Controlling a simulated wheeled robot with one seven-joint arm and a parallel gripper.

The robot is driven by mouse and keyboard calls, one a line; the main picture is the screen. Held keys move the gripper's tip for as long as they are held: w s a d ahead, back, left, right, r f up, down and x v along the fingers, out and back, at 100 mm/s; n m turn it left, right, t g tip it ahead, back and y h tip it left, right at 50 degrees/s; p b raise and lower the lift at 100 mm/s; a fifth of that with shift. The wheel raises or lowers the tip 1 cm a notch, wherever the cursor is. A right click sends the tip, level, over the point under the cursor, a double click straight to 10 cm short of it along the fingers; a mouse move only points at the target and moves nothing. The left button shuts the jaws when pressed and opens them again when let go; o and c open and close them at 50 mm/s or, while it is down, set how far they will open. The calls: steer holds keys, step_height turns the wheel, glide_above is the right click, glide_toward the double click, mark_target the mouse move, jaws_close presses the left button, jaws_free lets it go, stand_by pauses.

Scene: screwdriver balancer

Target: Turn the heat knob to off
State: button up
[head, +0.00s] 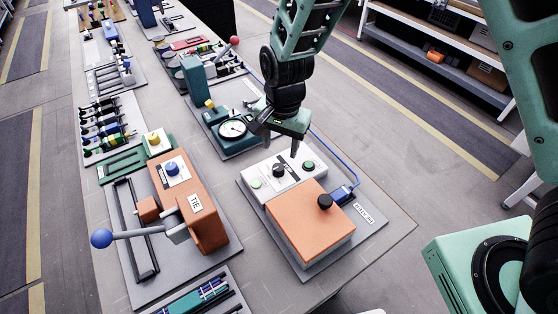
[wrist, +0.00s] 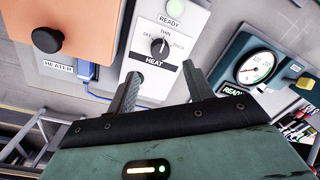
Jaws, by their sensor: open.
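The heat knob (wrist: 159,46) is a round black dial on a white panel (wrist: 145,68) marked OFF, THIN and THICK, with HEAT below. Its white pointer mark appears to be toward THIN in the wrist view. The knob also shows in the head view (head: 278,170), between a pale green light and a green button. My gripper (head: 281,146) is open and empty above the panel's far side. In the wrist view its fingers (wrist: 160,70) straddle the line to the knob, which shows beyond the tips, apparently untouched. My gripper body hides the panel's lower part in the wrist view.
An orange-topped heater block (head: 310,222) with a black handle knob stands in front of the panel. A blue cable plug (head: 341,194) is at its right. A teal gauge unit (head: 232,131) stands at the back left. An orange TIE fixture (head: 190,195) with a blue-ended lever stands left.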

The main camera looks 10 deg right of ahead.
mark_target(279, 167)
step_height(279, 167, down, 8)
steer(key=shift+w+a+r+p, duration=0.1)
steer(key=shift+a+r+p, duration=0.05)
steer(key=shift+r+p, duration=0.15)
steer(key=shift+c, duration=0.2)
steer(key=c, duration=0.9)
